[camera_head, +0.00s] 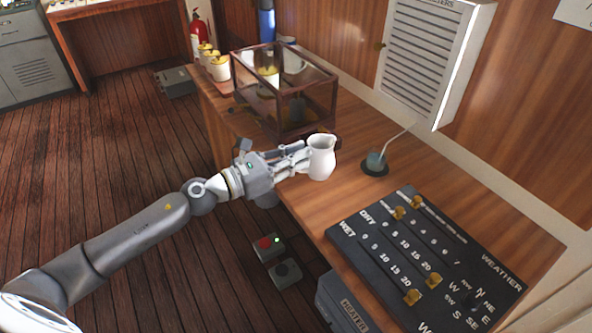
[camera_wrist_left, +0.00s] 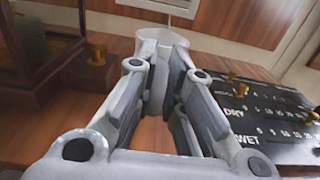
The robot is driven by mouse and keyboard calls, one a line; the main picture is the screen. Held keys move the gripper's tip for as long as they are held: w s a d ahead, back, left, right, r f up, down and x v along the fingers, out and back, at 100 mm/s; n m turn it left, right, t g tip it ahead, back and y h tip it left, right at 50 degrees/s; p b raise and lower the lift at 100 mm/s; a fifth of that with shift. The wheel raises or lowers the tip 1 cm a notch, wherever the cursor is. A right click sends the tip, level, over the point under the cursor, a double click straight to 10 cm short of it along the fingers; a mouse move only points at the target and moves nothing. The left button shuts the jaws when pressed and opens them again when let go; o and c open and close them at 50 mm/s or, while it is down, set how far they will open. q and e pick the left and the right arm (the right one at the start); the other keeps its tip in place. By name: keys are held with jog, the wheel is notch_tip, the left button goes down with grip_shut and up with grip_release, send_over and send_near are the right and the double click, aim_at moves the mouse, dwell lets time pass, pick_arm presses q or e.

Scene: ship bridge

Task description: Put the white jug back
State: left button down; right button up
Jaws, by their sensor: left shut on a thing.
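The white jug (camera_head: 322,158) is held upright at the fingertips of my left gripper (camera_head: 304,158), over the front part of the wooden counter (camera_head: 300,200). I cannot tell whether its base touches the counter. In the left wrist view the fingers (camera_wrist_left: 160,85) close on the jug, and its pale rim (camera_wrist_left: 146,46) shows just past them. My right gripper is in neither view.
A glass case with a dark wooden frame (camera_head: 283,133) stands behind the jug. Right of it are a small grey-green object on a dark disc (camera_head: 375,163) and a black weather board (camera_head: 425,268) with brass pegs. Yellow-topped white pots (camera_head: 212,60) stand at the far end.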

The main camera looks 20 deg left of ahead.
pick_arm(q)
jog(key=shift+w+f, duration=0.15)
jog(key=shift+f, duration=1.5)
jog(key=shift+f+b, duration=0.2)
jog(key=shift+b, duration=0.15)
jog(key=c, duration=1.5)
grip_release()
jog(key=shift+r, duration=0.15)
jog(key=b+v, duration=0.3)
jog(key=v, duration=0.9)
jog(key=shift+b, duration=0.35)
